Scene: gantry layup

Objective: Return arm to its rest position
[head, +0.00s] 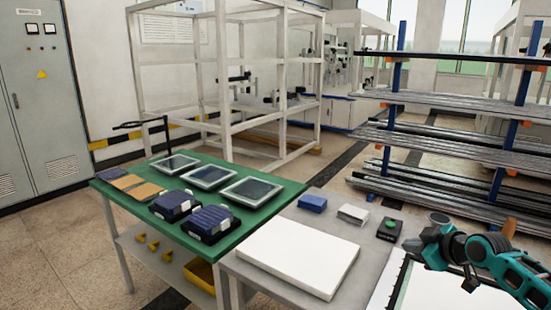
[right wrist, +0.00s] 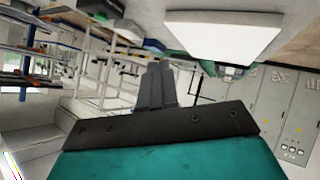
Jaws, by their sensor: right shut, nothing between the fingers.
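My right arm reaches in at the right edge of the head view, teal and black, above the grey table. My right gripper (head: 470,283) hangs at its near end, small and dark there. In the right wrist view its two grey fingers (right wrist: 155,85) are together, with nothing between them. No object touches the fingers in that view. My left arm and left gripper do not show in either view.
The grey table (head: 258,283) holds a white slab (head: 298,257), a blue block (head: 312,203), a white stack (head: 352,214) and a black box with a green button (head: 389,229). A green table (head: 137,209) with trays adjoins it. A bar rack (head: 450,147) stands behind.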

